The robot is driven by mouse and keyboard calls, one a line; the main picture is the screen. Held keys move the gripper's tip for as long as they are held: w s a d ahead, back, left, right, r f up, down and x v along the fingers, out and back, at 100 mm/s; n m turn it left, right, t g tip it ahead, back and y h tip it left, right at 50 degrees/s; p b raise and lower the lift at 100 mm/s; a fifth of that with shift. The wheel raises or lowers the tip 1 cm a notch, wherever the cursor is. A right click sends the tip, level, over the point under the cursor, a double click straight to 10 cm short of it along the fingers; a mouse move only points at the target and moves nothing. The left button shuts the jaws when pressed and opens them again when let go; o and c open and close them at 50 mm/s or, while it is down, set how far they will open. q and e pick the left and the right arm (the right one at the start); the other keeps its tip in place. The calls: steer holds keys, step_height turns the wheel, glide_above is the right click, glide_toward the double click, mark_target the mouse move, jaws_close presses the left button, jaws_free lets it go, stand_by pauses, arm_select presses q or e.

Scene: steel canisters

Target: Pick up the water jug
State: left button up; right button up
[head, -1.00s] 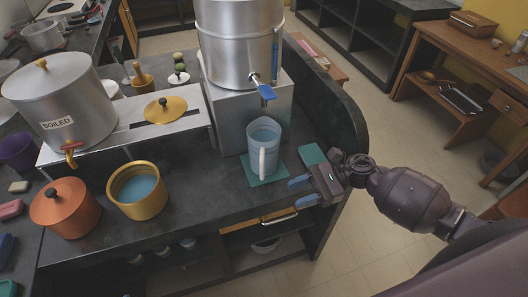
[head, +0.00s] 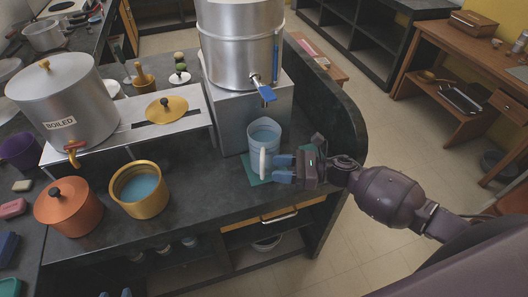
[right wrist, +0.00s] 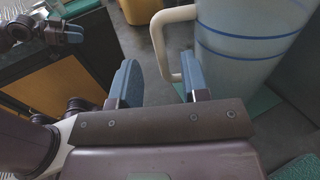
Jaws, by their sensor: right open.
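The water jug (head: 265,137), a pale blue translucent pitcher with a white handle, stands upright on a teal mat (head: 253,176) below the big dispenser's tap. It also fills the upper right of the right wrist view (right wrist: 245,40). My right gripper (head: 284,168) is open and level, its blue fingers pointing left at the handle. In the right wrist view the handle (right wrist: 158,42) shows between the open fingertips (right wrist: 160,85), not clamped. My left gripper (head: 115,294) shows only as two separated blue fingertips at the bottom edge; it also shows in the right wrist view (right wrist: 72,35).
The counter front between gold pot and mat is clear.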

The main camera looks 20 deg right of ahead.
mark_target(262, 178)
steer(key=x, duration=0.3)
steer(key=p+x, duration=0.1)
steer(key=x, duration=0.1)
steer(key=shift+f, duration=0.3)
jaws_close()
steer(key=shift+r, duration=0.1)
stand_by(1.0)
